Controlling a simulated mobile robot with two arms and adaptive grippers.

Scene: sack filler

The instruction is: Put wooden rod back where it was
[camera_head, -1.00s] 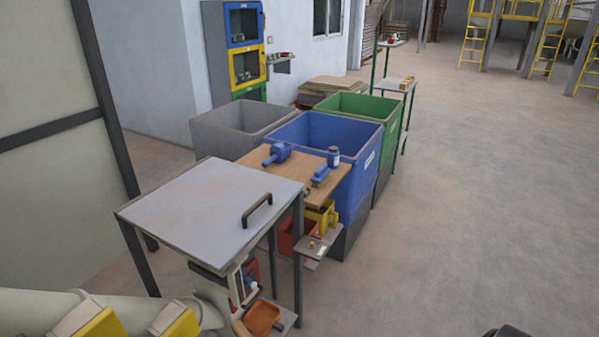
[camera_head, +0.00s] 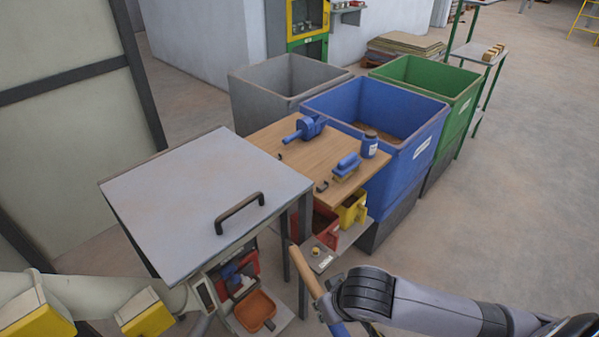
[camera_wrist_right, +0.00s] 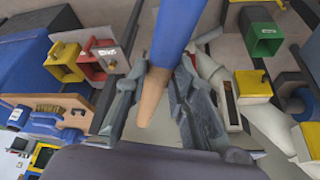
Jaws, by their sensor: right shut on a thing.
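The wooden rod (camera_head: 306,272) has a bare tan end and a blue section. It slants at the bottom of the head view, with its tan end pointing up and left toward the small shelf. My right gripper (camera_head: 329,303) is shut on the rod, its arm coming in from the lower right. In the right wrist view, the rod's tan end (camera_wrist_right: 154,92) lies between the two fingers of the right gripper (camera_wrist_right: 153,100), and the blue section runs out of the top of the picture. The rod's far blue end is cut off. My left gripper is not in view.
A grey-topped table (camera_head: 190,195) with a black handle stands left of the rod. Behind are a wooden board (camera_head: 270,142) with blue tools and a bottle, and grey, blue (camera_head: 425,140) and green bins. A small shelf (camera_head: 318,258) is close to the rod. Floor at right is clear.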

